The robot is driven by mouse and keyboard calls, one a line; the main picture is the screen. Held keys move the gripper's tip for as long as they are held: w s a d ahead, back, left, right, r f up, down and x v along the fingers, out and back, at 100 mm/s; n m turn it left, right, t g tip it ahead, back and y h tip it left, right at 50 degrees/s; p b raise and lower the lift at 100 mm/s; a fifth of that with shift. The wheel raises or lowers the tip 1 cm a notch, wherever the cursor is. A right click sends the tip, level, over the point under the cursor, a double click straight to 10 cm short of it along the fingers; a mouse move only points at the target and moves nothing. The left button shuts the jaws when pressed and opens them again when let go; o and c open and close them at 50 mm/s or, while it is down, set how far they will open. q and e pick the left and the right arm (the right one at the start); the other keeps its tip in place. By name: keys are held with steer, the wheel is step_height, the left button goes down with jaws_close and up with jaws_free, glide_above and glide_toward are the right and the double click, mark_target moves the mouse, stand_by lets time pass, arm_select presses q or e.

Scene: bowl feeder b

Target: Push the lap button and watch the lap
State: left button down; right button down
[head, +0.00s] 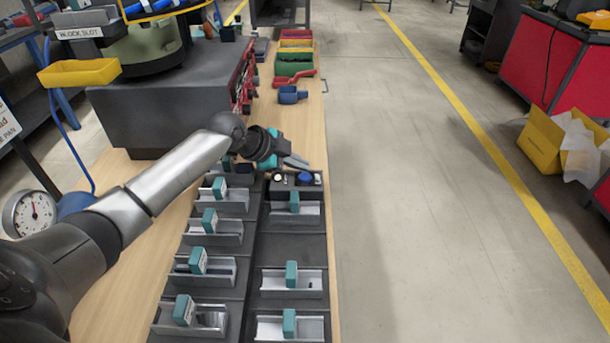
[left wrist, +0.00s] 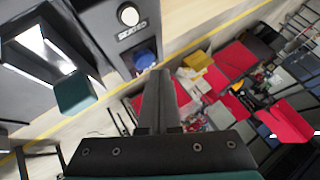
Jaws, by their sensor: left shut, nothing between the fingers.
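A dark control box (head: 312,191) stands at the far end of the right row of trays. It carries a white round button (head: 278,177) and a blue button (head: 304,178). In the left wrist view the white button (left wrist: 128,14) has a small label (left wrist: 132,32) that I cannot read, with the blue button (left wrist: 145,58) beyond it. I cannot tell which is the lap button. My left gripper (head: 300,163) is shut and empty, just behind the box in the head view. Its fingertips (left wrist: 157,75) appear close to the blue button; contact cannot be told. My right gripper is not in view.
Two rows of metal trays (head: 290,283) with upright teal blocks (head: 292,272) run along the bench. A grey machine block (head: 165,110) stands left, with a dial gauge (head: 30,214) nearer. Blue, green, yellow and red bins (head: 294,67) lie beyond.

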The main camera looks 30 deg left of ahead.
arm_select(q)
steer(key=shift+f, duration=0.2)
steer(key=shift+f, duration=0.3)
stand_by(0.5)
